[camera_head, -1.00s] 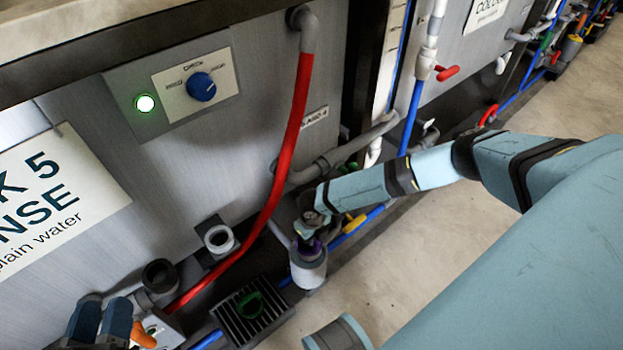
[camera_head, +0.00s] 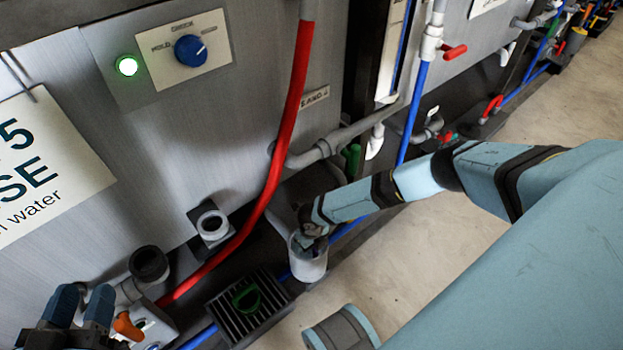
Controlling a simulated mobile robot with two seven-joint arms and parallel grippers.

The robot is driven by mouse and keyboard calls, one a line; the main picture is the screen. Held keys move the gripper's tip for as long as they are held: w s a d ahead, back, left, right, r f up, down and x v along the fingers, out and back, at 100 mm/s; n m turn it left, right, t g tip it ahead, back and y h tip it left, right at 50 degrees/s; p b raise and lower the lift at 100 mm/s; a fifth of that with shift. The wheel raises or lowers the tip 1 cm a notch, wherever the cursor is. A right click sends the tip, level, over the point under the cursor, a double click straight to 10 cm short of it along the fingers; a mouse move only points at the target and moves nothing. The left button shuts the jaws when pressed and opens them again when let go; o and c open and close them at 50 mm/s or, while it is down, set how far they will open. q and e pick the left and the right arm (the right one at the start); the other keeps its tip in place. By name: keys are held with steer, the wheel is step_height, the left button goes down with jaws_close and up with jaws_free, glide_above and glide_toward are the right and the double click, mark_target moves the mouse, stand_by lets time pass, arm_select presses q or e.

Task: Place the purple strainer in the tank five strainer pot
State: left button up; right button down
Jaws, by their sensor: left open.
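The grey strainer pot (camera_head: 309,268) stands on the floor-level strip in front of tank five. My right gripper (camera_head: 312,238) reaches down into its mouth, and its fingers are mostly hidden there. I cannot make out the purple strainer now; the gripper and the pot's rim cover the inside of the pot. I cannot tell whether the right fingers hold anything. My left gripper (camera_head: 82,305) shows at the bottom left corner, with its two blue fingers apart and nothing visible between them. The tank five panel (camera_head: 190,130) rises behind the pot.
A red hose (camera_head: 275,170) runs down the tank. A black cup (camera_head: 149,264), a grey pipe fitting (camera_head: 212,224) and an orange handle (camera_head: 127,326) stand nearby. Bare floor (camera_head: 410,240) lies to the right.

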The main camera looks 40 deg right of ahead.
steer(key=shift+f+b, duration=0.4)
steer(key=shift+b, duration=0.05)
steer(key=shift+f, duration=0.2)
steer(key=c, duration=1)
jaws_free()
steer(key=shift+r, duration=0.1)
arm_select(q)
steer(key=shift+w+a+r+m, duration=0.15)
steer(key=shift+w+r+m, duration=0.05)
steer(key=shift+w+m, duration=0.1)
steer(key=shift+s, duration=0.1)
arm_select(e)
steer(key=shift+r, duration=0.25)
step_height(320, 180, up, 6)
steer(key=p, duration=0.4)
steer(key=shift+r, duration=0.2)
arm_select(q)
steer(key=s+r+n+p, duration=0.1)
steer(key=s+d+r+n+p, duration=0.1)
steer(key=r+n+p, duration=0.1)
steer(key=shift+s+d+r+t+y, duration=0.1)
steer(key=shift+r+t+y, duration=0.05)
steer(key=shift+t+y, duration=0.15)
arm_select(e)
step_height(320, 180, up, 6)
steer(key=shift+r, duration=0.15)
